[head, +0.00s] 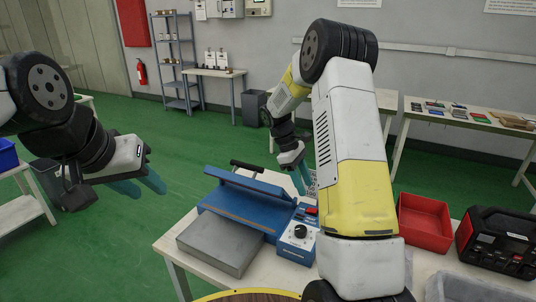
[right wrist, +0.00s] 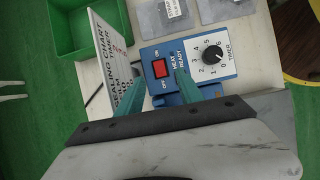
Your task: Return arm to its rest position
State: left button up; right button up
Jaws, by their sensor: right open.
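My left gripper (head: 150,190) hangs at the left over the green floor, its teal fingers apart and nothing seen between them. My right arm rises from the bottom, bends at the top and comes down behind itself. My right gripper (head: 304,178) is partly hidden by that arm, near the blue sealer's control box (head: 297,240). In the right wrist view, my right gripper (right wrist: 160,78) is open and empty. Its fingers appear on either side of the red power switch (right wrist: 160,69), left of the timer knob (right wrist: 212,53). I cannot tell whether they touch the box.
The blue sealer (head: 245,205) stands on the white table (head: 168,243) beside a grey plate (head: 222,245). A sealing chart sign (right wrist: 108,60) stands close to the right fingers. A red bin (head: 424,225) and a black-red device (head: 498,243) stand at the right. Open floor lies left of the table.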

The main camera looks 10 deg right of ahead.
jog(key=s+a+r+m+t+y, duration=0.2)
jog(key=s+a+r, duration=0.1)
jog(key=s+r, duration=0.4)
jog(key=s+a+r+m+t+y, duration=0.1)
jog(key=s+a+r+m+t, duration=0.2)
jog(key=r, duration=0.6)
jog(key=s+a+r+m+t+y, duration=0.1)
jog(key=s+a+r+m+t, duration=0.1)
jog(key=s, duration=0.5)
jog(key=s+a+r+m+t+y, duration=0.2)
jog(key=s+r, duration=0.1)
jog(key=s, duration=0.4)
jog(key=shift+s+a+m, duration=0.15)
jog(key=shift+s+m, duration=0.1)
jog(key=shift+m, duration=0.15)
